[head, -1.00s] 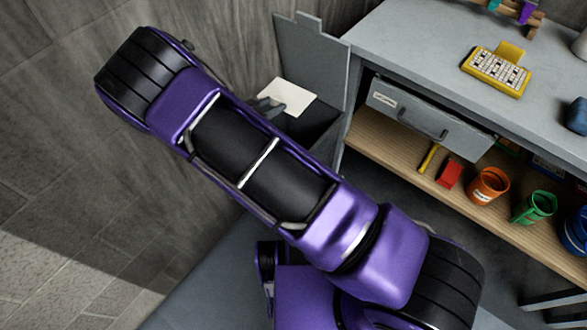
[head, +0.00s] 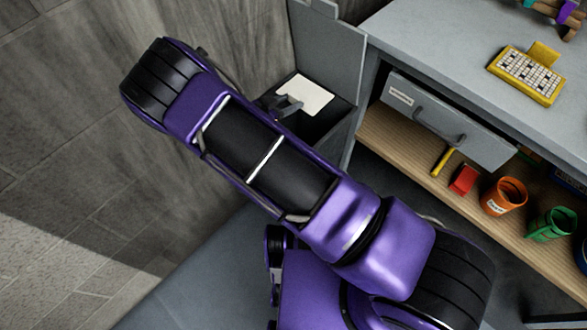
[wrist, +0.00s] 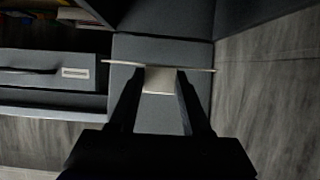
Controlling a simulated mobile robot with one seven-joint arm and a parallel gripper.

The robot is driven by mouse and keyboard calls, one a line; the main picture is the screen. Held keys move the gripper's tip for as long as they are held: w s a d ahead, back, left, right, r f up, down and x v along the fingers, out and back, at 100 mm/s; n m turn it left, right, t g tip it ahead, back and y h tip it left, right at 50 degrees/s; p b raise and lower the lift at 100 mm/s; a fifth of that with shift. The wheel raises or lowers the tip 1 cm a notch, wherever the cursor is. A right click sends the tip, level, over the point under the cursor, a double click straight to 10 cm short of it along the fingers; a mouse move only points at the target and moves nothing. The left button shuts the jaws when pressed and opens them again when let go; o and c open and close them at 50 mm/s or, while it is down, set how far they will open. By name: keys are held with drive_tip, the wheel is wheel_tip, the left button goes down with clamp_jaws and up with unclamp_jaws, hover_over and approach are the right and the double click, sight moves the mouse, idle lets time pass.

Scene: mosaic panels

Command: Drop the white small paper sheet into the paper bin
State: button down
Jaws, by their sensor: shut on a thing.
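The small white paper sheet (head: 312,95) is held flat at the tips of my gripper (head: 290,104), over the paper bin. In the wrist view the sheet (wrist: 158,82) shows nearly edge-on, between and across the two fingers of my gripper (wrist: 158,74). The paper bin (head: 341,138) is a grey box with a dark inside, and its lid (head: 330,52) stands up at the back. My arm hides the bin's near left part. I cannot tell how high the sheet is above the bin's rim.
A grey desk (head: 430,50) stands right of the bin, with a drawer (head: 440,122) slightly out. A yellow calendar-like block (head: 527,75) lies on top. The wooden shelf (head: 400,145) below holds an orange cup (head: 503,197) and a green cup (head: 552,224). A grey wall is at left.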

wheel_tip(320, 180, down, 2)
drive_tip(key=shift+f+b, duration=0.1)
drive_tip(key=shift+b, duration=0.25)
drive_tip(key=shift+c, duration=1.4)
unclamp_jaws()
drive_tip(key=p+v, duration=0.1)
drive_tip(key=v, duration=1.6)
drive_tip(key=shift+a, duration=0.15)
drive_tip(key=shift+s, duration=0.1)
